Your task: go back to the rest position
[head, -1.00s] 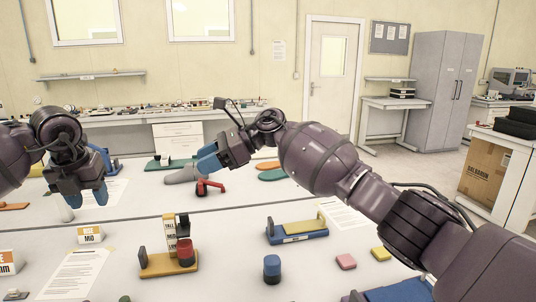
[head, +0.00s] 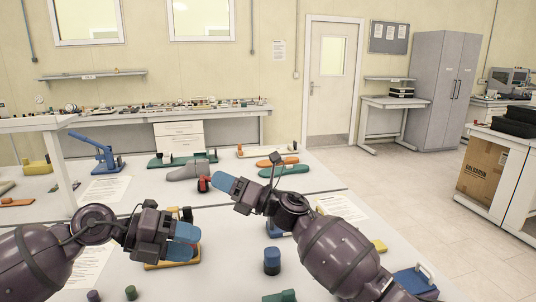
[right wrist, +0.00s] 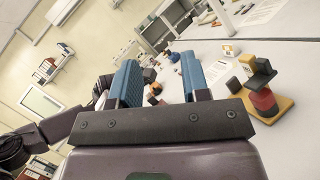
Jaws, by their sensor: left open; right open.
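My left gripper (head: 183,241) is open and empty over the near table, in front of a yellow-based stand (head: 158,264) that it partly hides. My right gripper (head: 226,183) is open, higher and a little further right, pointing up-left. Its blue fingers also show in the right wrist view (right wrist: 160,82), apart with nothing gripped between them. The red tool (head: 204,185) lies just left of the right fingertips and looks partly hidden; I cannot tell the distance. A grey shoe last (head: 187,172) lies behind it.
A dark blue cylinder (head: 272,262) stands on the near table, right of my left gripper. A blue tray (head: 416,280) is at the lower right. Orange (head: 278,162) and green (head: 284,171) soles lie on the table behind. A blue press (head: 96,152) stands at the left. The yellow-based stand also shows in the right wrist view (right wrist: 268,112).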

